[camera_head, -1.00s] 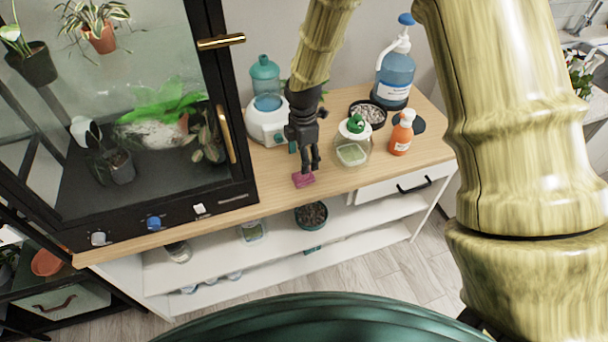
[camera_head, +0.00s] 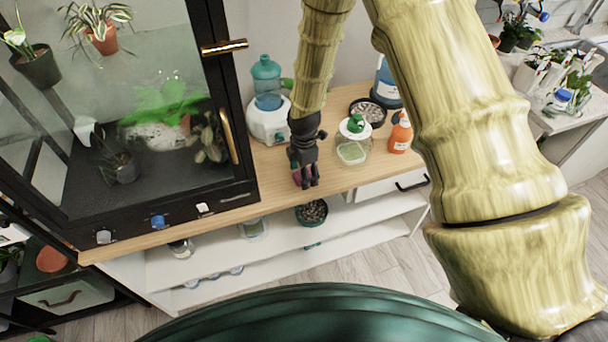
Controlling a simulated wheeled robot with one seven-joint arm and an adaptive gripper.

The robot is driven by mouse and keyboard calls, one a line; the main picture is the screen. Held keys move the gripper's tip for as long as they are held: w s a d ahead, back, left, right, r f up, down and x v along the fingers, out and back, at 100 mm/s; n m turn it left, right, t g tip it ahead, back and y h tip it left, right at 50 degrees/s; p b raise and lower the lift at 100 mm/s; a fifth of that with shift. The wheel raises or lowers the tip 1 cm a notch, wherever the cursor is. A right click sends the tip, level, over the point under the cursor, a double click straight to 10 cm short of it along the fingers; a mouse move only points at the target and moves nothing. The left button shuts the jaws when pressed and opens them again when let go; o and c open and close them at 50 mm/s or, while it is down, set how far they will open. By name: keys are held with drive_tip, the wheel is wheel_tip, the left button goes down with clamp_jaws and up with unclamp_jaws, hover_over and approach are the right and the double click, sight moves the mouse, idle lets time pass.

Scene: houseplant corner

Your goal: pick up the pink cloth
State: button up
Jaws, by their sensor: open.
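The pink cloth (camera_head: 296,175) lies near the front edge of the wooden worktop in the head view. It is mostly hidden behind my gripper, with only small pink patches showing around the fingers. My gripper (camera_head: 305,182) is open and points down right over the cloth, with its fingers at about the cloth's height. I cannot tell whether the fingers touch the cloth.
A glass jar with a green lid (camera_head: 353,143) and an orange bottle (camera_head: 400,134) stand to the right. A white and teal device (camera_head: 267,120) stands behind left. The black terrarium cabinet (camera_head: 170,225) fills the left. Worktop between cabinet and gripper is clear.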

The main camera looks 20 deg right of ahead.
drive_tip(key=c, duration=0.9)
drive_tip(key=shift+c, duration=0.2)
drive_tip(key=shift+r, duration=0.1)
wheel_tip(320, 180, up, 10)
drive_tip(key=b, duration=0.2)
drive_tip(key=shift+o, duration=1.4)
drive_tip(key=c, duration=0.3)
